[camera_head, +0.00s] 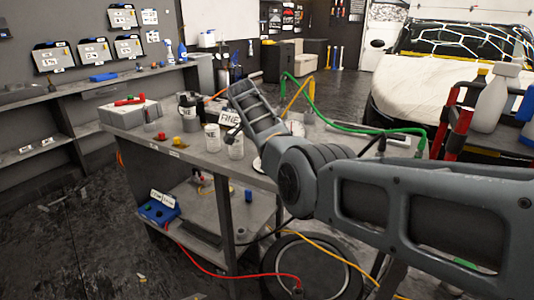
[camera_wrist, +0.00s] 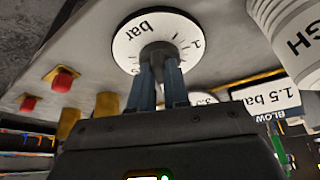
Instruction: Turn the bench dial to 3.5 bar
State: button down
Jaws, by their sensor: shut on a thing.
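The bench dial (camera_wrist: 128,48) shows in the wrist view as a round white disc marked "bar" with scale ticks around a central knob. My gripper (camera_wrist: 158,72) has its two fingers closed on the dial's knob. The fingers and knob cover part of the face. A digit shows at the dial's right side, but I cannot make out the setting. In the head view my arm hides the gripper, and I cannot clearly pick out the dial there.
In the wrist view, a white cup (camera_wrist: 292,45) and a "1.5 bar" card (camera_wrist: 272,98) stand right of the dial; red buttons (camera_wrist: 62,80) are left. A green hose (camera_head: 335,118) crosses behind.

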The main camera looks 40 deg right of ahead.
jog(key=c, duration=1.1)
grip_release()
jog(key=v, duration=0.7)
jog(key=shift+r, duration=0.4)
jog(key=shift+a, duration=0.15)
